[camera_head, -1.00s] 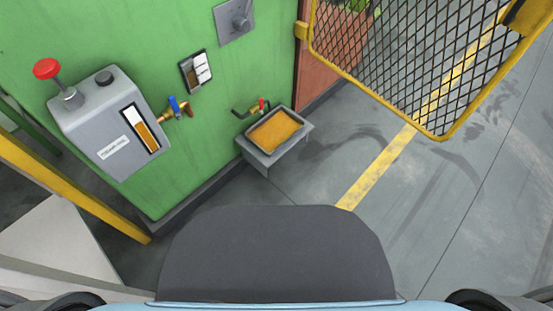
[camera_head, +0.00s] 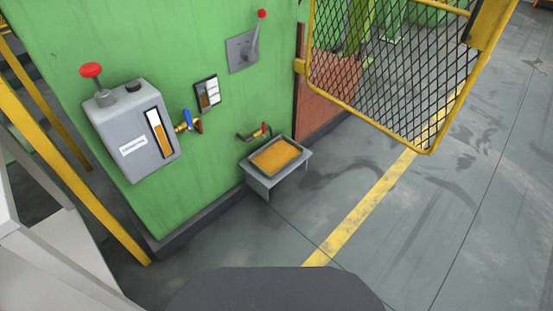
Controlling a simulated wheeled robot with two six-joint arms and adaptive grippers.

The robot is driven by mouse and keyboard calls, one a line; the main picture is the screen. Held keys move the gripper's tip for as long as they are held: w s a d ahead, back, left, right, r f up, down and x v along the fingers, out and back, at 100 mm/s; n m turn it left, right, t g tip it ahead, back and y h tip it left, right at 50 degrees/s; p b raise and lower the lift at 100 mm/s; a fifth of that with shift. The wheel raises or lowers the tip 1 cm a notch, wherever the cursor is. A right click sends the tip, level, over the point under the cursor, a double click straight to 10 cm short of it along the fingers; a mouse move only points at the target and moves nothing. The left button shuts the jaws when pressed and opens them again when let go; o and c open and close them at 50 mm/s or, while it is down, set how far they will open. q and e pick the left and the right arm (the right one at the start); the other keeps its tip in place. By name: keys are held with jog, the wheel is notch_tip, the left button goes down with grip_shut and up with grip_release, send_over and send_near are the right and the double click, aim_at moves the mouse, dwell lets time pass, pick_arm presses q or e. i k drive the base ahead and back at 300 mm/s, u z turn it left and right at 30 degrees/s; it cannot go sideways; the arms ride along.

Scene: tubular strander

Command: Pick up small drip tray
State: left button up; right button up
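The small drip tray (camera_head: 297,167) is a shallow grey rectangular tray with orange-brown liquid or lining inside. It sits on a small grey bracket shelf (camera_head: 262,184) at the foot of the green machine wall, right of centre in the head view. A small tap with a red handle (camera_head: 263,130) is on the wall just above and behind it. Neither of my grippers shows in the head view, and nothing touches the tray.
A grey oil box (camera_head: 137,140) with a red knob and a blue-handled valve (camera_head: 187,118) are on the green wall (camera_head: 200,180). A yellow mesh gate (camera_head: 375,75) stands open at the upper right. Yellow posts (camera_head: 85,190) are at left. The floor (camera_head: 420,230) in front is clear.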

aim_at(274, 157)
jog(key=z, duration=0.3)
jog(key=i, duration=1.45)
jog(key=z, duration=0.5)
